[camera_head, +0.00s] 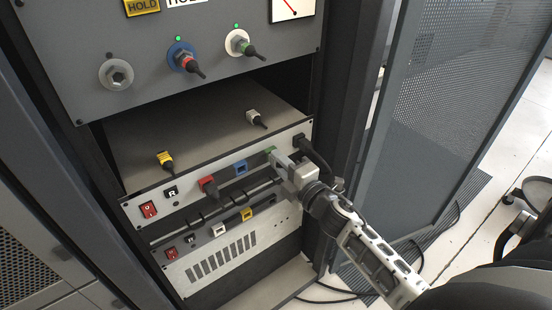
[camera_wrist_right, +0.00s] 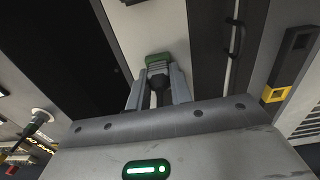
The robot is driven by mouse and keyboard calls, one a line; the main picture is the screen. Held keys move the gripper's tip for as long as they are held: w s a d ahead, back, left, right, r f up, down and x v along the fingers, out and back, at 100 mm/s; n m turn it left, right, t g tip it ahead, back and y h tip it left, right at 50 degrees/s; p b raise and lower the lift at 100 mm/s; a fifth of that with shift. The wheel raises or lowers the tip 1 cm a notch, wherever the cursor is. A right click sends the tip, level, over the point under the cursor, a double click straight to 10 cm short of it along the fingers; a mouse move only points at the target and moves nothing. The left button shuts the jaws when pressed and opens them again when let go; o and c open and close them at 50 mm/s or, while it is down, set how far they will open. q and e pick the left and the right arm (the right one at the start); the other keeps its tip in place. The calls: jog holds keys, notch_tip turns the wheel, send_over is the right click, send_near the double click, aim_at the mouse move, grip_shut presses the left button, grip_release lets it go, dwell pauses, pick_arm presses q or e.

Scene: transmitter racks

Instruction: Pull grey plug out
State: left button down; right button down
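My right gripper (camera_head: 283,164) is at the front panel of the rack unit, at a green socket (camera_head: 270,152). In the right wrist view its fingers (camera_wrist_right: 159,82) stand on either side of a dark plug tail, with a green piece (camera_wrist_right: 158,59) at their tips. A small greyish part shows just below the green; I cannot tell if it is a plug body. Whether the fingers press on it is unclear. A light grey plug (camera_head: 255,117) with a black tail lies on top of the unit. My left gripper is not in view.
A yellow plug (camera_head: 166,160) lies on the unit top. A red plug (camera_head: 208,185) sits in the panel, beside an empty blue socket (camera_head: 240,168). A black plug and cable (camera_head: 312,152) are right of my gripper. An open mesh door (camera_head: 440,100) stands at right.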

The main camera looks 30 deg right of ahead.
jog(key=shift+s, duration=0.15)
jog(key=shift+s+d, duration=0.15)
jog(key=shift+s, duration=1.3)
jog(key=shift+s+d, duration=0.1)
jog(key=shift+s, duration=1.3)
